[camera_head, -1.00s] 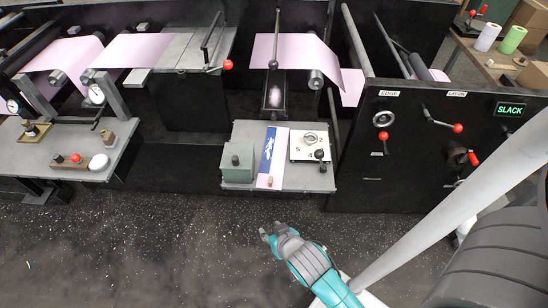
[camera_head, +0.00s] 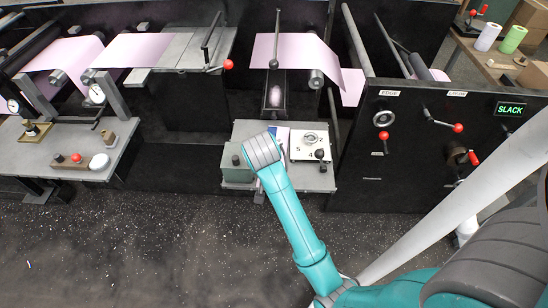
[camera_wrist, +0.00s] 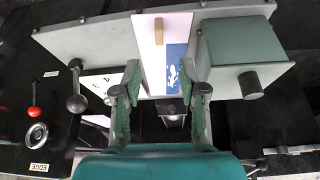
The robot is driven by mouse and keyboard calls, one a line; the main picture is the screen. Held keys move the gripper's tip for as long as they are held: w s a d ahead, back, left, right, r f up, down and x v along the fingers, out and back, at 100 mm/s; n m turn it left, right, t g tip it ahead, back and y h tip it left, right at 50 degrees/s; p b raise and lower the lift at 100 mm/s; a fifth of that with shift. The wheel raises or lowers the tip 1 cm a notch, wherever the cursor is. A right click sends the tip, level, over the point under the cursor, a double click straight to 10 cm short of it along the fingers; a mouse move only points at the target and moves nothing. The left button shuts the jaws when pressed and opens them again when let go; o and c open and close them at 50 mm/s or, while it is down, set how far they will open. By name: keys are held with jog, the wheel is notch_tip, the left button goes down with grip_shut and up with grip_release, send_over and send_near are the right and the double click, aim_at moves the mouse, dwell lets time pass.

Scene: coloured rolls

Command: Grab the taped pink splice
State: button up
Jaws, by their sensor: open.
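The pink splice (camera_wrist: 151,65) is a pale pink strip with a blue tape patch (camera_wrist: 176,68) carrying white marks. It lies flat on a grey shelf. In the head view my arm hides most of it, and a small pink part (camera_head: 284,134) shows at its far end. My gripper (camera_wrist: 167,88) is open and empty. In the wrist view its two green-padded fingers stand on either side of the strip's taped end, apart from it as seen. I cannot tell the height of the fingertips above the shelf.
A small wooden block (camera_wrist: 158,32) sits on the strip. A green box with a knob (camera_wrist: 243,66) stands on one side, and a white dial plate with a black-knobbed lever (camera_head: 306,147) on the other. A black panel (camera_head: 420,170) with handles stands to the right.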

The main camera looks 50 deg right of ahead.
jog(key=x, duration=0.4)
jog(key=shift+x, duration=2.65)
jog(key=shift+s+a+f, duration=0.1)
jog(key=shift+s+a, duration=0.1)
grip_shut()
